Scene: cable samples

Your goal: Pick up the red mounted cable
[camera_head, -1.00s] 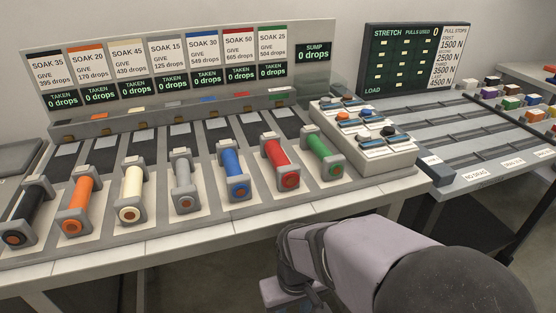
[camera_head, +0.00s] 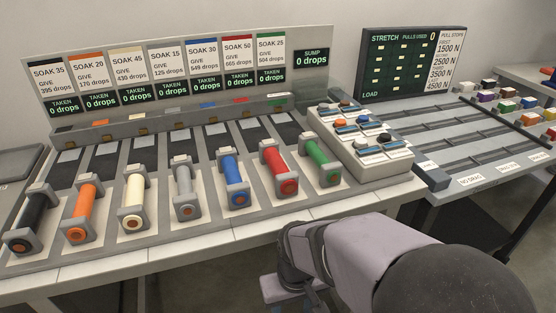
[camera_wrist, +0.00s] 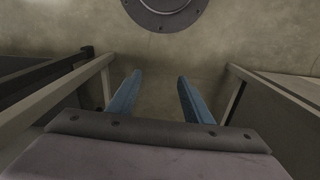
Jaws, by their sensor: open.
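The red mounted cable (camera_head: 278,169) is a thick red cylinder held in grey end brackets on a pale pad, second from the right in a row of mounted cables in the head view. My gripper (camera_wrist: 155,95) is open and empty in the wrist view, with two blue fingers apart over a bare floor. In the head view my arm reaches in from the lower right, below the bench's front edge. The gripper is in front of and lower than the red cable, well apart from it. The fingertips are mostly hidden in the head view.
The green cable (camera_head: 320,162) and blue cable (camera_head: 233,180) sit close on either side. A grey box with coloured buttons (camera_head: 366,140) stands at the right. A sign panel (camera_head: 180,72) backs the row. A second bench (camera_head: 470,150) with slotted tracks is farther right.

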